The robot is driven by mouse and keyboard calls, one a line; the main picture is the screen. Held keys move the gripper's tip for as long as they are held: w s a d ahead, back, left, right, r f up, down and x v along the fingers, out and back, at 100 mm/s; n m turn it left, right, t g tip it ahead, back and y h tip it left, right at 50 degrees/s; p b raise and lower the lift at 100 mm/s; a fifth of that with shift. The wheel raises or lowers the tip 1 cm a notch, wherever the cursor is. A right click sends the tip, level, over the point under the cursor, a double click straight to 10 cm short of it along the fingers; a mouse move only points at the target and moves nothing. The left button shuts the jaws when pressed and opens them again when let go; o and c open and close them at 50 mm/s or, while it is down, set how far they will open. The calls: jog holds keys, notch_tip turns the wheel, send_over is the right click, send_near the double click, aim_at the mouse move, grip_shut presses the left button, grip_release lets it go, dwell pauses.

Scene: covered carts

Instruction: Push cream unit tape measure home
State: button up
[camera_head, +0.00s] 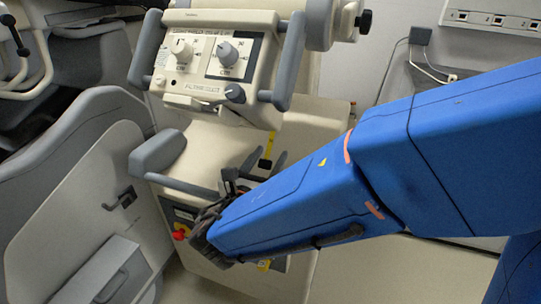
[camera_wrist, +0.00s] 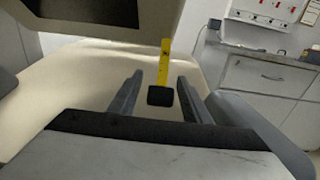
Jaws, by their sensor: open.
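The cream unit (camera_head: 225,18) stands in front of me, with knobs and grey handles on its panel. A yellow tape strip (camera_wrist: 165,62) hangs at the unit's edge in the wrist view, with a black block (camera_wrist: 160,96) at its lower end. The yellow strip also shows in the head view (camera_head: 267,151). My gripper (camera_wrist: 160,80) is open, with one finger on each side of the strip and block. I see gaps between the fingers and the block, so it is not gripped. My arm hides part of the unit's lower body in the head view.
A grey padded armrest (camera_head: 158,153) juts out left of the gripper. A grey-edged panel (camera_head: 85,190) stands at the left. A red knob (camera_head: 181,234) sits low beside my wrist. Wall sockets (camera_head: 495,20) and a drawer cabinet (camera_wrist: 262,75) are at the right.

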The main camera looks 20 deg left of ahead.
jog(key=shift+w, duration=0.55)
grip_shut()
jog(key=w+r, duration=0.2)
jog(key=shift+w+d+r, duration=0.1)
jog(key=shift+d+r, duration=0.05)
jog(key=shift+r, duration=0.15)
grip_release()
